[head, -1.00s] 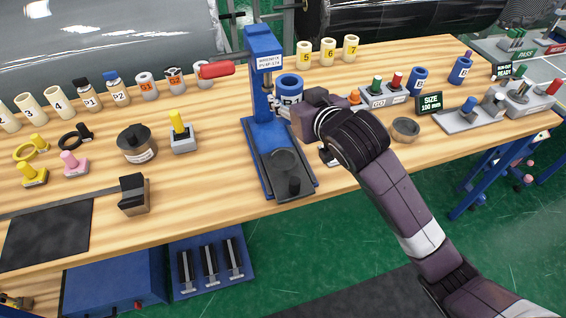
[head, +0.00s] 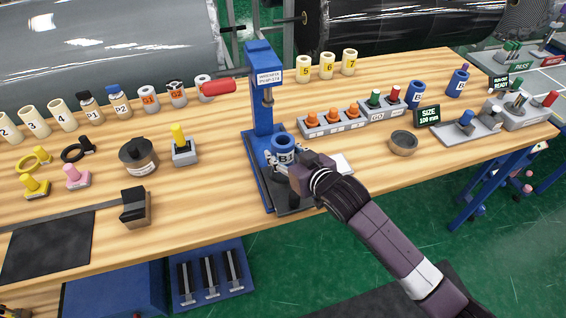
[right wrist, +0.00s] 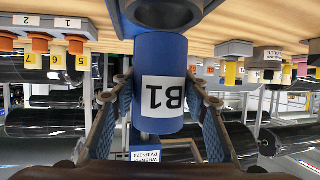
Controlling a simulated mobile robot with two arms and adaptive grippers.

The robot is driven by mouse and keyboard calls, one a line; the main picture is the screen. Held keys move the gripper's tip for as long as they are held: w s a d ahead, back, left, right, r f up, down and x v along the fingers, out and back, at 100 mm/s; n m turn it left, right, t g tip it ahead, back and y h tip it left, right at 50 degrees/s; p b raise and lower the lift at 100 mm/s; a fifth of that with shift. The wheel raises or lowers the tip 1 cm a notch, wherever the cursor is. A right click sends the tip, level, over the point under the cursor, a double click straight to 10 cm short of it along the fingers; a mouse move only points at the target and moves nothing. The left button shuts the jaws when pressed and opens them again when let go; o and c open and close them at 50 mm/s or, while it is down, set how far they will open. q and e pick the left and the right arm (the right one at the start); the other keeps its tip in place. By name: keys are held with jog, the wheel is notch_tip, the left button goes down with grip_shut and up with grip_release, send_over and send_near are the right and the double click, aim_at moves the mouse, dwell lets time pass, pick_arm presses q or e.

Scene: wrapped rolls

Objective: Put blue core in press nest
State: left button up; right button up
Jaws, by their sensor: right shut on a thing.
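The blue core (head: 284,145), labelled B1, is upright in my right gripper (head: 283,163), above the base of the blue press (head: 264,108). In the right wrist view, which is upside down, both fingers of my right gripper (right wrist: 160,99) flank the blue core (right wrist: 163,52), shut on its sides. The grey round nest (right wrist: 166,12) lies directly in line with the core's lower end, very close to it. I cannot tell whether the core touches it. In the head view the gripper and core hide the nest. My left gripper is not in view.
A yellow-handled block (head: 183,152) is to the left.

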jog(key=shift+f, duration=2.2)
jog(key=o, duration=1.3)
jog(key=shift+f, duration=0.1)
jog(key=shift+c, duration=0.2)
jog(key=b+v, duration=0.1)
jog(key=v, duration=1.1)
